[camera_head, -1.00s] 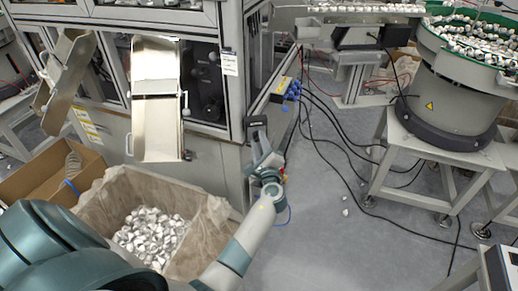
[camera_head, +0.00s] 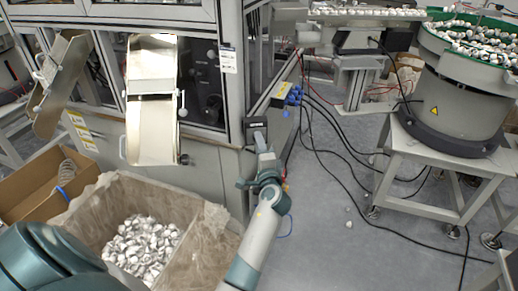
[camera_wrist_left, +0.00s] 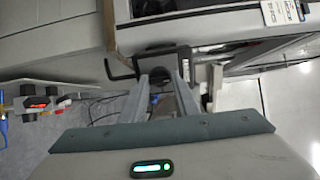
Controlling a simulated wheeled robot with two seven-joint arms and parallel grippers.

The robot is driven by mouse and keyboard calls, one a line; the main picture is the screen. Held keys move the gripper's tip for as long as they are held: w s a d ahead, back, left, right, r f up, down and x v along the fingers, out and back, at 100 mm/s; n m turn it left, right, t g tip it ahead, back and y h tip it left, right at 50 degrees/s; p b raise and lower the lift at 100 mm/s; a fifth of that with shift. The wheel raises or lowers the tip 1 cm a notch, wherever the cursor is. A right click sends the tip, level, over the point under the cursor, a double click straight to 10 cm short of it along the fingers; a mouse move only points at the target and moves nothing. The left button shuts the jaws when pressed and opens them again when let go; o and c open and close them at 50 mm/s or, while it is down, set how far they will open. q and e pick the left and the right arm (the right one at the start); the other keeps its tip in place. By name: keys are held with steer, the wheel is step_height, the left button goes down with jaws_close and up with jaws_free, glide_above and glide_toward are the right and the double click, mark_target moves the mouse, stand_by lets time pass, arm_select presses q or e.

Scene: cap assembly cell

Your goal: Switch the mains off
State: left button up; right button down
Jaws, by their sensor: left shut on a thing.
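My left gripper (camera_head: 258,138) is at the near corner of the machine cabinet, at the end of my arm reaching up from below. In the left wrist view its two fingers (camera_wrist_left: 166,84) point at the cabinet and are shut on a small dark part, which looks like the mains switch handle (camera_wrist_left: 155,73). The fingers and the shadow hide most of this part, so its turn position cannot be told. My right gripper is not in view.
Blue connectors (camera_head: 293,95) and black cables run right of the corner. A bowl feeder (camera_head: 455,100) on a stand is at right.

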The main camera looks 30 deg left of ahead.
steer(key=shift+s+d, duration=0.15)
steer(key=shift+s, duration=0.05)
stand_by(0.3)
arm_select(q)
steer(key=o, duration=1)
steer(key=shift+o, duration=0.2)
